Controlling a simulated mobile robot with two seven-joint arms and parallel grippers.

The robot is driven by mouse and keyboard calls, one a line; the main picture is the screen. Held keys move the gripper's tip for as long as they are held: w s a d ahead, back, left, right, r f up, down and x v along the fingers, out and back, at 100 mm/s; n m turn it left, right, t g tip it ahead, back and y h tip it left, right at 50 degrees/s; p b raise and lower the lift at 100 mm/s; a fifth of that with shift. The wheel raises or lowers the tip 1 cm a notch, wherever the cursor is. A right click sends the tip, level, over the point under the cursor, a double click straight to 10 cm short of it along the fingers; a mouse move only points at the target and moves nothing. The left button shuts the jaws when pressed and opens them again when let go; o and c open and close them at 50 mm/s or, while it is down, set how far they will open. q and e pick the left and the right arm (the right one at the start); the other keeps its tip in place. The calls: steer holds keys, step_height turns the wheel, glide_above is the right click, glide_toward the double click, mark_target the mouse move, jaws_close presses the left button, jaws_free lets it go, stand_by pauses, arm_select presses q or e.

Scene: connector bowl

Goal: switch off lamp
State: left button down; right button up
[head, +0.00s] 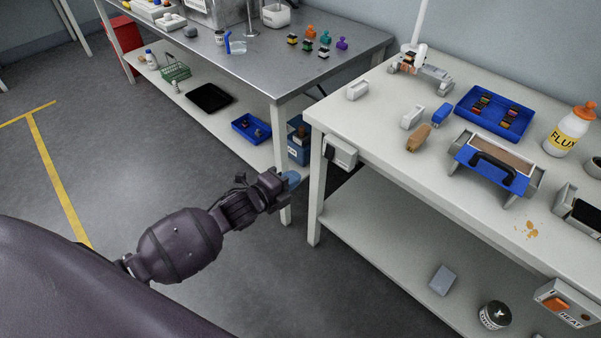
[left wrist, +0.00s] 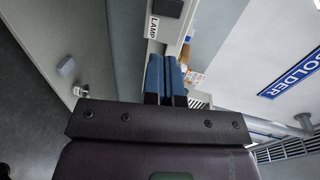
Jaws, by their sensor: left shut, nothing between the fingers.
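A white switch box (head: 341,152) is fixed to the near left end of the white workbench, just below its top. In the left wrist view a white label reading LAMP (left wrist: 152,27) sits beside a dark switch (left wrist: 167,7) at the top edge, partly cut off. My left gripper (head: 293,179) is shut and empty, its blue fingertips (left wrist: 166,77) together. In the head view it is left of and below the switch box, apparently apart from it. The lamp's light is not visible, and the switch position cannot be told. My right gripper is not in view.
A lower shelf (head: 385,240) juts out beneath. A steel table (head: 345,50) stands behind. The floor (head: 110,150) at left is clear.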

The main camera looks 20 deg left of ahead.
mark_target(329, 157)
arm_select(q)
steer(key=b+x, duration=0.1)
steer(key=x, duration=0.4)
steer(key=b+x, duration=0.1)
steer(key=x, duration=0.5)
steer(key=shift+w+d+f, duration=0.1)
steer(key=shift+w+f, duration=0.15)
steer(key=shift+f, duration=0.05)
steer(key=shift+w+d, duration=0.15)
steer(key=shift+w, duration=0.25)
steer(key=shift+r, duration=0.1)
steer(key=shift+w+b, duration=0.1)
steer(key=shift+b, duration=0.2)
